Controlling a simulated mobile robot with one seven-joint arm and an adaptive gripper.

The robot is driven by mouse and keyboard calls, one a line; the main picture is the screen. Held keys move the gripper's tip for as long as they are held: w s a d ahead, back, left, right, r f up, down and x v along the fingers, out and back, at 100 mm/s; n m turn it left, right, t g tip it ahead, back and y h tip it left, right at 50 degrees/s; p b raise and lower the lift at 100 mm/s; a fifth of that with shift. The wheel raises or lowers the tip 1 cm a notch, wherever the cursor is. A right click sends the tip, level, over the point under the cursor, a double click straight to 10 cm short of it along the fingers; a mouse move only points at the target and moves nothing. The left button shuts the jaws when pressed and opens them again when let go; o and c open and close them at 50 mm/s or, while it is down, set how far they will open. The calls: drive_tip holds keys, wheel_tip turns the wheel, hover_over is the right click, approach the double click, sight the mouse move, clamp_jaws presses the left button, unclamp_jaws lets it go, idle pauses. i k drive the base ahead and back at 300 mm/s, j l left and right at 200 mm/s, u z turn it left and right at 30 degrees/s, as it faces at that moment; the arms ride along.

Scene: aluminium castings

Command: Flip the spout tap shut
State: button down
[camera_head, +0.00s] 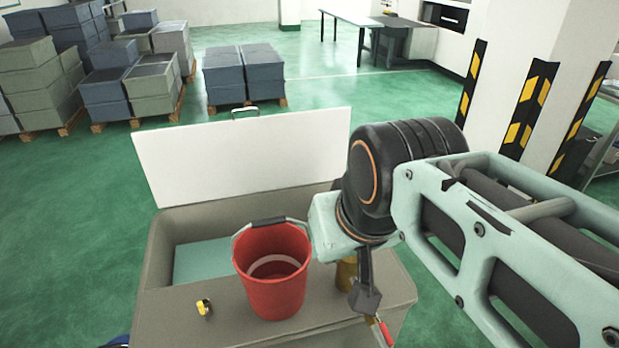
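My gripper (366,298) points down at the front right of a grey bin, just right of a red bucket. Only its dark narrow end shows, and I cannot tell whether its fingers are open or shut. A red lever with a silvery stem (383,332) shows right at the gripper's lower end; it looks like the tap's handle. Whether they touch is unclear. A brass-coloured round part (346,274) stands behind the gripper, partly hidden by it. The spout itself cannot be made out.
The red bucket (272,285), its handle up, stands on the grey bin's (175,318) top. A small yellow-and-black item (204,308) lies left of it. The bin's white lid (245,150) stands open behind. Stacked crates (42,85) and a striped pillar (525,105) are farther back.

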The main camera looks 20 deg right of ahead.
sight(386, 333)
drive_tip(key=k+l+z, duration=0.15)
drive_tip(key=l+z, duration=0.25)
drive_tip(key=j+z, duration=0.25)
drive_tip(key=i+j+z, duration=0.1)
drive_tip(key=z, duration=0.15)
drive_tip(key=j, duration=0.1)
